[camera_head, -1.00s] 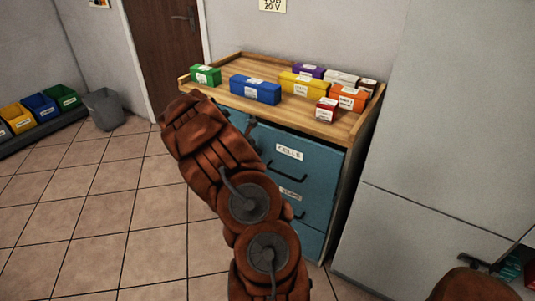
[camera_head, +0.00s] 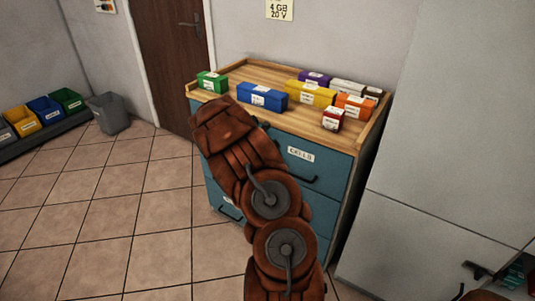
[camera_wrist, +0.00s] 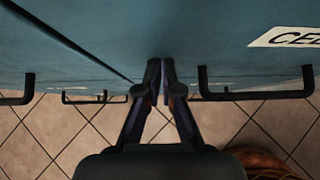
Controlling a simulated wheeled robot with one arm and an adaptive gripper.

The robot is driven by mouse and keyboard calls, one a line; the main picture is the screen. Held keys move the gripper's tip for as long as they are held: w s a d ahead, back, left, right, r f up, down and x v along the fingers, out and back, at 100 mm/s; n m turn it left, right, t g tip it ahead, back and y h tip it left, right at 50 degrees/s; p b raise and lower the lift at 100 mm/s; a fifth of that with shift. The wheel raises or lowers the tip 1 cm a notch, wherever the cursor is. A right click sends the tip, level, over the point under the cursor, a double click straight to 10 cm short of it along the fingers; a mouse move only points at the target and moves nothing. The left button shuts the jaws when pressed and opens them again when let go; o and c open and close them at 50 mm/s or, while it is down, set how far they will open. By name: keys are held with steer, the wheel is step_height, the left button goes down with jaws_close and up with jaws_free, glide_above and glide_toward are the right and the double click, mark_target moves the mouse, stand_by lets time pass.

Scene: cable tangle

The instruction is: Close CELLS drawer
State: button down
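The CELLS drawer (camera_head: 330,170) is the blue top right drawer of the cabinet, with a white label and a dark bar handle (camera_head: 300,178). Its front looks flush or nearly so in the head view; I cannot tell whether a small gap remains. In the wrist view the drawer front (camera_wrist: 220,40) fills the upper right, with part of its label and its handle (camera_wrist: 255,95). My gripper (camera_wrist: 161,88) has its fingertips together, empty, left of that handle and close to the drawer front. Contact is unclear. My arm hides the gripper in the head view.
Several coloured boxes, including a blue box (camera_head: 262,96), stand on the wooden cabinet top (camera_head: 300,120). A dark seam and more handles (camera_wrist: 85,97) lie left of my gripper. A grey cabinet (camera_head: 440,200) stands close on the right. Tiled floor (camera_head: 100,220) is clear at left.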

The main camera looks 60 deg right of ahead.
steer(key=a+f+v, duration=0.1)
steer(key=f+v, duration=0.1)
steer(key=v, duration=1.1)
steer(key=shift+a+b, duration=0.35)
steer(key=shift+r, duration=0.1)
steer(key=s+a+r+m+g+y+p, duration=0.1)
steer(key=s+a+r+m+p, duration=0.1)
steer(key=s+a+r+m, duration=0.4)
steer(key=s+a+r+m+g+y+p, duration=0.1)
steer(key=s+a+r+m+p, duration=0.25)
steer(key=a+r, duration=0.45)
steer(key=s+a+r+m+y+p, duration=0.1)
steer(key=s+a+r+m+y, duration=0.1)
steer(key=s+a, duration=0.4)
steer(key=s+a+r+m+y+p, duration=0.2)
steer(key=s+a, duration=0.4)
steer(key=a, duration=0.7)
steer(key=s+a+r+m+y+p, duration=0.1)
steer(key=s+a+r+m+y, duration=0.2)
steer(key=a, duration=0.7)
steer(key=s+m, duration=0.2)
steer(key=shift+s+a+y+p, duration=0.3)
steer(key=shift+s+a+p, duration=0.05)
steer(key=shift+s, duration=0.05)
